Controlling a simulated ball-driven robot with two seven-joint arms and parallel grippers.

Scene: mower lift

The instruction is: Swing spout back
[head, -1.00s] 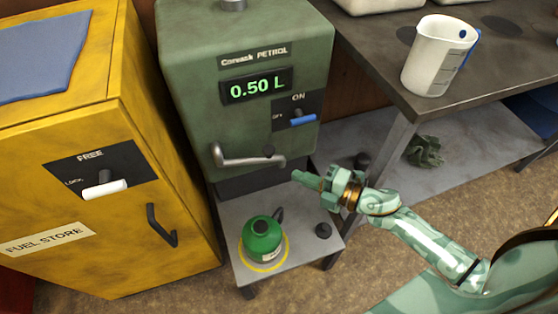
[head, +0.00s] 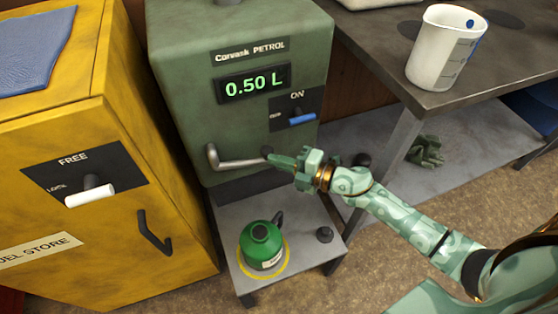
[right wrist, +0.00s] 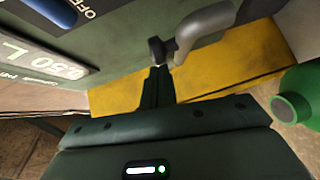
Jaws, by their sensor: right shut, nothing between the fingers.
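The spout (head: 237,164) is a grey bent pipe low on the front of the green petrol pump (head: 240,120). It runs sideways, with an upturned end at the left and a dark knob near its right end. My right gripper (head: 277,158) is shut and empty, its tips at the knob end. In the right wrist view the spout (right wrist: 205,28) shows close up, and the shut fingers (right wrist: 156,78) point at the dark knob; I cannot tell if they touch. My left gripper is out of view.
A green fuel can (head: 262,245) stands in a yellow ring on the low shelf, with a black cap (head: 324,234) beside it. The yellow fuel store (head: 110,235) is at the left. A white jug (head: 440,55) stands on the bench at the right.

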